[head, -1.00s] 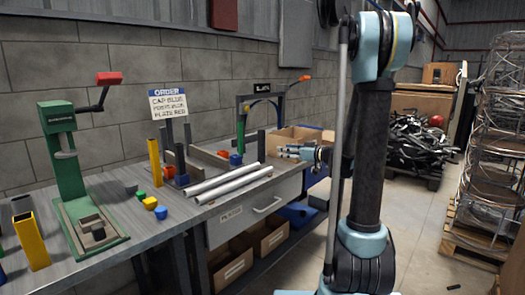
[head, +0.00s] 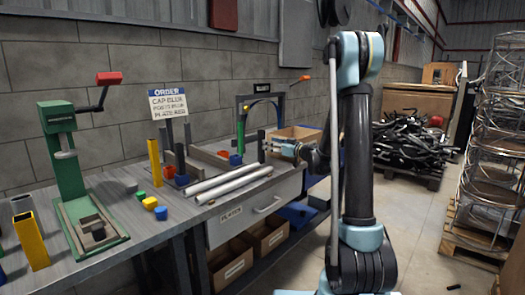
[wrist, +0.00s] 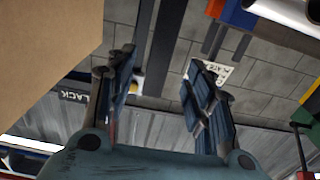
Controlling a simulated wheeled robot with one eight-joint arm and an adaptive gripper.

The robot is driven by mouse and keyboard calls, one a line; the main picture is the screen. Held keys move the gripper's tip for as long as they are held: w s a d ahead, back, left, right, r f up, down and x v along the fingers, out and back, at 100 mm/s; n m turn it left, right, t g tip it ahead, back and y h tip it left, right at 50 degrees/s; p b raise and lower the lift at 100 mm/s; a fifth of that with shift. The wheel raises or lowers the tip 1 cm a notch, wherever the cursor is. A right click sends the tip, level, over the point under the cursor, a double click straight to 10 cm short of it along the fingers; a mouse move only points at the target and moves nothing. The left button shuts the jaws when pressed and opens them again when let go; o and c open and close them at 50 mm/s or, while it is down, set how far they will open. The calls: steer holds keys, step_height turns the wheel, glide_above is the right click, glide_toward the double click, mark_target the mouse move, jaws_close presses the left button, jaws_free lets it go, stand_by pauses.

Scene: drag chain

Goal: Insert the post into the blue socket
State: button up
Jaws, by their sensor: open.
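My gripper (head: 272,146) is at the right part of the bench, its fingers pointing left. In the wrist view my gripper (wrist: 160,75) is open, with a wide gap between its dark blue fingers. A dark upright post (head: 262,146) stands close to the fingertips; I cannot tell whether they touch. Dark bars (wrist: 163,45) show between the fingers in the wrist view. A blue piece (head: 236,159) sits on the bench left of the gripper, and another blue piece (head: 182,180) lies by the order stand. Which is the socket is unclear.
Two light pipes (head: 228,183) lie along the front edge. A cardboard box (head: 296,136) is close behind the gripper and also fills the upper left of the wrist view (wrist: 45,50). A green press (head: 70,170) and yellow posts (head: 30,240) stand left. The order sign (head: 168,103) is upright.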

mark_target(261, 142)
steer(key=shift+f+x, duration=0.1)
steer(key=shift+x, duration=1.7)
steer(key=shift+f+x, duration=0.15)
steer(key=shift+x, duration=1.65)
steer(key=shift+c, duration=0.5)
steer(key=shift+d, duration=0.1)
jaws_close()
